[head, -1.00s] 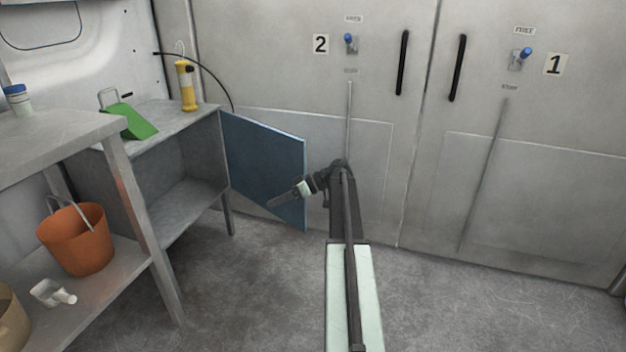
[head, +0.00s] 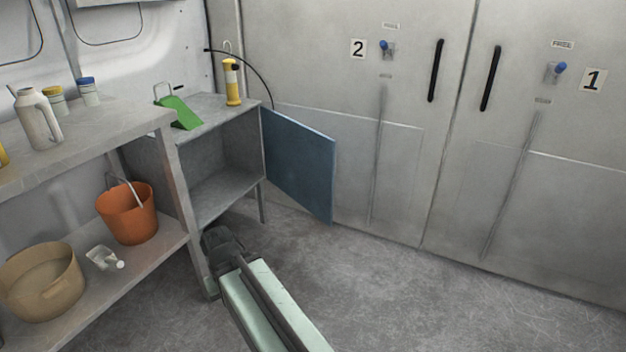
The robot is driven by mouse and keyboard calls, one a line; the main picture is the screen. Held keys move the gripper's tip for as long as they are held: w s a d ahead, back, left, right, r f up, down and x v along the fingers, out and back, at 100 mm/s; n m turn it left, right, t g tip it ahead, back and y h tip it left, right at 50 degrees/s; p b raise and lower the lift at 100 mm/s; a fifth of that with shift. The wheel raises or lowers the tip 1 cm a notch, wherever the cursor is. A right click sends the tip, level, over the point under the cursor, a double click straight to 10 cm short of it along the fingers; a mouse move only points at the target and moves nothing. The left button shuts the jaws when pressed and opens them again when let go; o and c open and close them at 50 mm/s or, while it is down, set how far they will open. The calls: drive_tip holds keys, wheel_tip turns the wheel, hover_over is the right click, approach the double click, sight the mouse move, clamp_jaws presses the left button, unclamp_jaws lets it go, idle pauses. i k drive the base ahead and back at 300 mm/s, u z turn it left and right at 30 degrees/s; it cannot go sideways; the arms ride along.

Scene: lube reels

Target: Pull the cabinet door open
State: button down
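The blue cabinet door (head: 300,165) stands swung wide open at the right side of the grey metal cabinet (head: 228,145). The cabinet's inside and its shelf show and look empty. My arm reaches in from the bottom of the head view, and its dark end (head: 222,245) is low by the front leg of the left bench. It is apart from the door, to its lower left. The gripper fingers cannot be made out there.
A bench (head: 150,120) at left holds a jug and jars on top, with an orange bucket (head: 127,212) and a tan tub (head: 42,282) below. A green wedge (head: 181,113) and a yellow pump (head: 232,82) stand on the cabinet. Floor at right is clear.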

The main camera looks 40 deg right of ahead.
sight(300, 160)
drive_tip(key=k, duration=0.85)
drive_tip(key=z, duration=2.05)
drive_tip(key=i, duration=1.45)
drive_tip(key=u, duration=3.4)
drive_tip(key=i, duration=1.05)
drive_tip(key=u, duration=0.1)
